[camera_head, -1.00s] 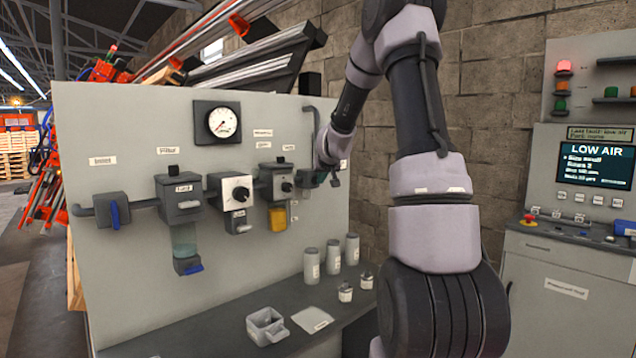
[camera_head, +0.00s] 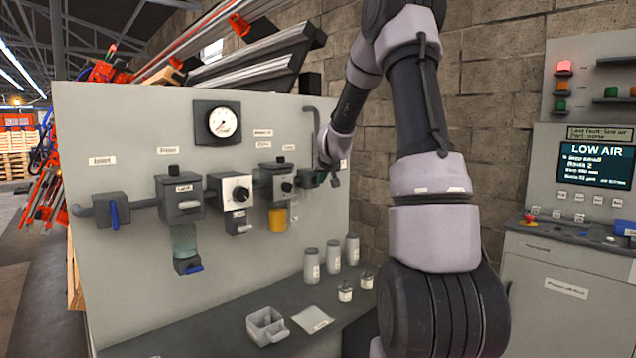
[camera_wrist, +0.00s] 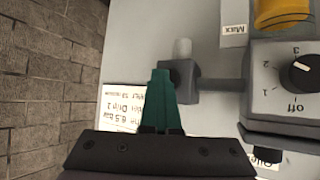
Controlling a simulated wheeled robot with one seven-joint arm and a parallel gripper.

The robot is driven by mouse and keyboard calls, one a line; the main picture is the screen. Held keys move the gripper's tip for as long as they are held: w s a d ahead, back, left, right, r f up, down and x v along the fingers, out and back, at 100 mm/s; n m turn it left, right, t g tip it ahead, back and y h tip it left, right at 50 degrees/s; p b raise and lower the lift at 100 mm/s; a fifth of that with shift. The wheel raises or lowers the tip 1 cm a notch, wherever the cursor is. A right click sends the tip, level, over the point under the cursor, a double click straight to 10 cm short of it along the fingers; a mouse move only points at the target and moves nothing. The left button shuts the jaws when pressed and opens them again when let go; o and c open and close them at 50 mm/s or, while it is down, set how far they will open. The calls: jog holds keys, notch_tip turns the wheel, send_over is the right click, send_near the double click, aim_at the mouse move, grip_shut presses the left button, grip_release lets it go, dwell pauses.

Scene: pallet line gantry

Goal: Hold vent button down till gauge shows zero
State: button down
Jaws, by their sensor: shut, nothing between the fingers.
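The round white gauge (camera_head: 222,122) is on a black plate high on the grey panel. Its dark needle is off-vertical, but the numbers are too small to read. My gripper (camera_head: 330,180) is at the panel's right end, beside the last block of the air line. In the wrist view its teal fingers (camera_wrist: 160,98) are closed together and empty. Their tips are at the edge of a small grey block (camera_wrist: 184,82) with a pale stub (camera_wrist: 182,50). No vent button shows clearly; the fingers may cover it. I cannot tell whether they touch or press it.
A dial unit (camera_wrist: 285,80) and yellow bowl (camera_wrist: 283,12) sit close to my fingers. Several grey bottles (camera_head: 333,255) and an open grey box (camera_head: 266,327) stand on the ledge below. The console screen (camera_head: 597,165) reads LOW AIR.

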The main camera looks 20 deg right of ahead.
jog(key=shift+s, duration=0.1)
dwell(0.8)
jog(key=shift+s+d, duration=0.3)
jog(key=shift+s, duration=0.5)
jog(key=shift+s, duration=0.1)
jog(key=s, duration=0.1)
jog(key=s+d, duration=0.1)
jog(key=s, duration=0.2)
jog(key=shift+s+d, duration=0.25)
jog(key=shift+d, duration=0.1)
